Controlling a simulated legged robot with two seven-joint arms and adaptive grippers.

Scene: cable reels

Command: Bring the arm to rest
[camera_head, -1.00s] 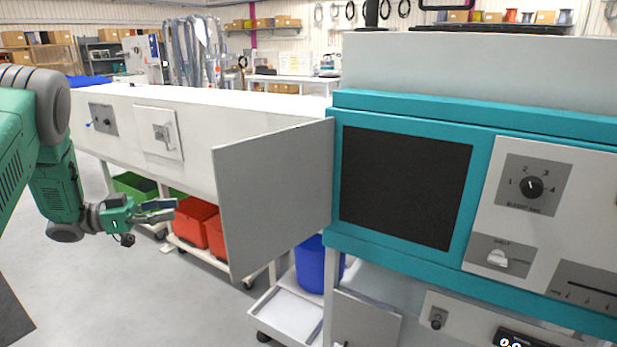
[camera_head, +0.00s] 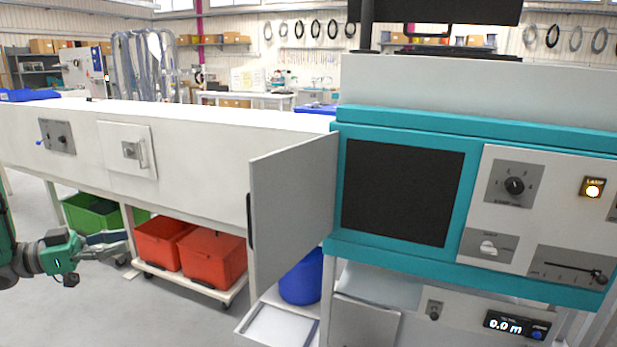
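My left gripper (camera_head: 104,246) is at the lower left of the head view, in front of the white bench. Its fingers point right and look spread apart, with nothing seen between them. It is apart from the red bins and from the open grey door (camera_head: 292,200). Only the end of my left arm shows at the left edge. My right gripper and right arm are not in view.
The teal machine (camera_head: 350,237) stands at the right, its door swung out. A white bench (camera_head: 205,160) runs left. Red bins (camera_head: 212,262) sit on a low trolley, beside a green bin (camera_head: 90,215). A blue bin (camera_head: 301,280) stands below the door. Floor at lower left is clear.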

